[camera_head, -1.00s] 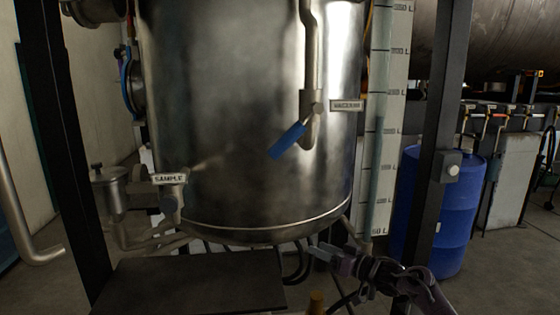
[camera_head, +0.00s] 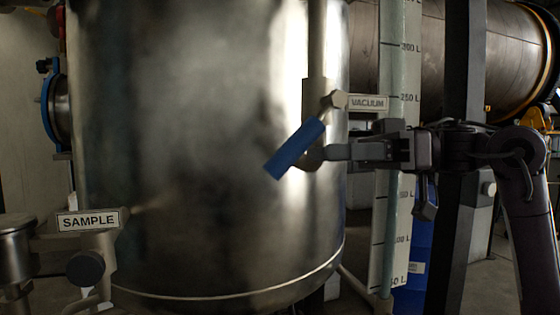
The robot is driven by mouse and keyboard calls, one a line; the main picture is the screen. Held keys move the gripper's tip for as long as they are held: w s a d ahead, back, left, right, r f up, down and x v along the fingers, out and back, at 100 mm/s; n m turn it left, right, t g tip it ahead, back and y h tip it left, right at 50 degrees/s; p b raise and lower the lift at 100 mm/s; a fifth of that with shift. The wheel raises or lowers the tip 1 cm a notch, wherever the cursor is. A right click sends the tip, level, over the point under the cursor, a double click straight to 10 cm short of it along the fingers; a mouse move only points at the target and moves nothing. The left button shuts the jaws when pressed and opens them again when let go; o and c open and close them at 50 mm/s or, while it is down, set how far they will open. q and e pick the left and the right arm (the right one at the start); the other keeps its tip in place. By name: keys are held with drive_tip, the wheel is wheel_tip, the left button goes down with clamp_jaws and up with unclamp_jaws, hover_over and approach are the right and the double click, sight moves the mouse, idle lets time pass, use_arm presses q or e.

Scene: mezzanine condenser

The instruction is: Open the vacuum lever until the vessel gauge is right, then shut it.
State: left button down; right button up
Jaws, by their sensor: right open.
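The vacuum lever (camera_head: 294,149) has a blue handle slanting down and left from its pivot on a pipe in front of the steel vessel (camera_head: 200,200). A VACUUM label (camera_head: 367,103) sits right of the pivot. My right gripper (camera_head: 330,153) comes in from the right, level with the handle. It is open, its tips just right of the handle and overlapping the pipe's lower end in view; contact cannot be told. A gauge tube (camera_head: 405,60) with a litre scale stands right of the vessel, partly hidden by my arm. I cannot make out its level. My left gripper is out of view.
A SAMPLE label (camera_head: 88,220) and a valve with a dark round knob (camera_head: 86,268) are at lower left. A dark post (camera_head: 465,60) stands behind my right arm. A large horizontal tank (camera_head: 470,45) and a blue drum (camera_head: 413,265) are farther back.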

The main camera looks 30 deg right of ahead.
sight(290, 167)
drive_tip(key=x, duration=0.6)
drive_tip(key=shift+w+a+r+p, duration=0.1)
drive_tip(key=shift+a+p, duration=0.15)
drive_tip(key=shift+p, duration=0.05)
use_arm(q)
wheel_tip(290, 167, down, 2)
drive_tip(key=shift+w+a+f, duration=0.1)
use_arm(e)
clamp_jaws()
